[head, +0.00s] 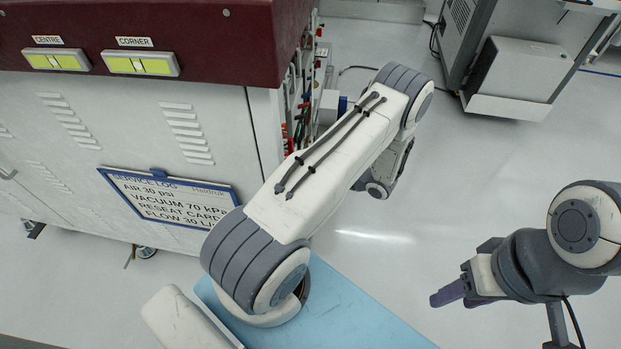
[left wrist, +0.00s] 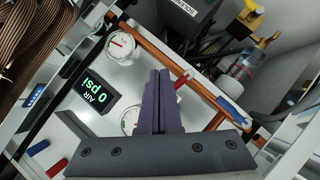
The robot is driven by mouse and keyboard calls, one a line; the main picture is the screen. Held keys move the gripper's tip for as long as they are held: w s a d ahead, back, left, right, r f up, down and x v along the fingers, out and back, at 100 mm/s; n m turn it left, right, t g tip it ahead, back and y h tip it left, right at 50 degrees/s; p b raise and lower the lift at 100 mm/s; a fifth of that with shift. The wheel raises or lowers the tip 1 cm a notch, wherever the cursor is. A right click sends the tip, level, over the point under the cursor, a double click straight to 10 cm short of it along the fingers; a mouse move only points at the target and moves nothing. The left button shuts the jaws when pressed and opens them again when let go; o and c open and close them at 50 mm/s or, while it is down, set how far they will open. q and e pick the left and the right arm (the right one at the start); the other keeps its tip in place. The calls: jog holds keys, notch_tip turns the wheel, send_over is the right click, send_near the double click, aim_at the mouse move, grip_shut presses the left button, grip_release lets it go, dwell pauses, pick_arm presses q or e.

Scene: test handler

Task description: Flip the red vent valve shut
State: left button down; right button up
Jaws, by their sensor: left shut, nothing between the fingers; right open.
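In the left wrist view my left gripper (left wrist: 160,76) is shut and empty, its fingertips in front of a white panel with copper pipe (left wrist: 150,49). A small red handle (left wrist: 181,83), which looks like the vent valve, shows just right of the fingertips at the pipe. It is partly hidden by the fingers, and I cannot tell whether they touch or how far it is turned. In the head view my left arm reaches to the handler's open side, and its gripper is hidden. My right gripper (head: 449,296) is open and empty over the floor, far from the handler.
A display (left wrist: 91,96) reads AIR 0 psi, between two round gauges. A blue handle (left wrist: 231,109) sits on the pipe at right. A service log board (head: 170,198) hangs on the handler (head: 110,115). Clear floor (head: 400,230) lies to its right.

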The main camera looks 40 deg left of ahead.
pick_arm(q)
jog(key=shift+s, duration=0.15)
dwell(0.7)
jog(key=shift+s+d+f, duration=0.35)
jog(key=shift+s, duration=0.2)
pick_arm(e)
jog(key=shift+r, duration=0.1)
pick_arm(q)
jog(key=s+d+p, duration=0.1)
jog(key=d, duration=1.3)
jog(key=shift+f, duration=0.3)
pick_arm(e)
jog(key=shift+s+d+r, duration=0.1)
jog(key=shift+d+r, duration=0.35)
jog(key=shift+r, duration=0.2)
pick_arm(q)
jog(key=n+y+b, duration=0.2)
jog(key=s+n+t+y+b, duration=0.1)
jog(key=n+y+b, duration=0.1)
jog(key=n+b, duration=0.1)
jog(key=s+d+n+t+y+b, duration=0.1)
jog(key=n+y+b, duration=0.1)
jog(key=n+b, duration=0.1)
jog(key=shift+r, duration=0.1)
pick_arm(e)
notch_tip(320, 180, down, 9)
jog(key=shift+r, duration=0.15)
